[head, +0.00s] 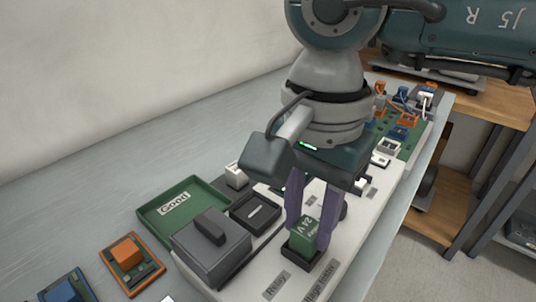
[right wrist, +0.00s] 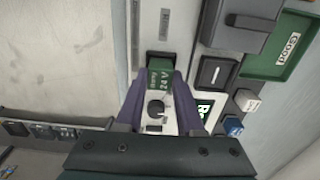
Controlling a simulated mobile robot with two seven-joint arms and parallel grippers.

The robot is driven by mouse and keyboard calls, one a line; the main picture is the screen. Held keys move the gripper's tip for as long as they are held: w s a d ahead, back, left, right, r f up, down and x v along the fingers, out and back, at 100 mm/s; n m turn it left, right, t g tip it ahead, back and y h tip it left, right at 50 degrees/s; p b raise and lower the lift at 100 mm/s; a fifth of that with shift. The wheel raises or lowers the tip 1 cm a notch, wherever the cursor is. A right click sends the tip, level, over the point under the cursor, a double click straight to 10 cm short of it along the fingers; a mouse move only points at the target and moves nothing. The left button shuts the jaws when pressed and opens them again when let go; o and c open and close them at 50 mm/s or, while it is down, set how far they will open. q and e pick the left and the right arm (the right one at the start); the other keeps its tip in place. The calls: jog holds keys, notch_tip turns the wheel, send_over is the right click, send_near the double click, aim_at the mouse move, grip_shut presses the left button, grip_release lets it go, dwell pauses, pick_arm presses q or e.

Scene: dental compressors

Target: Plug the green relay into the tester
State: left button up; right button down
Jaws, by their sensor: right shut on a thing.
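The green relay (head: 303,234), marked 24 V, is upright between the purple fingers of my right gripper (head: 312,218). The gripper is shut on it. Its lower end is at the black square socket (head: 303,254) on the white tester panel (head: 340,255), beside the "Relay" label. I cannot tell how deep it sits. In the right wrist view, the relay (right wrist: 159,78) shows between the fingertips (right wrist: 156,88), with the dark socket (right wrist: 160,58) just beyond it. My left gripper is not in view.
A grey block with a handle (head: 211,243), a black slotted switch (head: 255,211) and a green "Good" tray (head: 150,212) stand left of the relay. An orange-rimmed relay tray (head: 132,277) lies farther left. Several parts line the panel's far end.

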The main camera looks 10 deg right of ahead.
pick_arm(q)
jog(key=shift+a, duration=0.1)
pick_arm(e)
jog(key=shift+c, duration=0.7)
grip_release()
jog(key=shift+r, duration=0.1)
pick_arm(q)
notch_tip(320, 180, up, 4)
jog(key=p, duration=0.4)
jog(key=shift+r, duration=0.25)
pick_arm(e)
notch_tip(320, 180, up, 7)
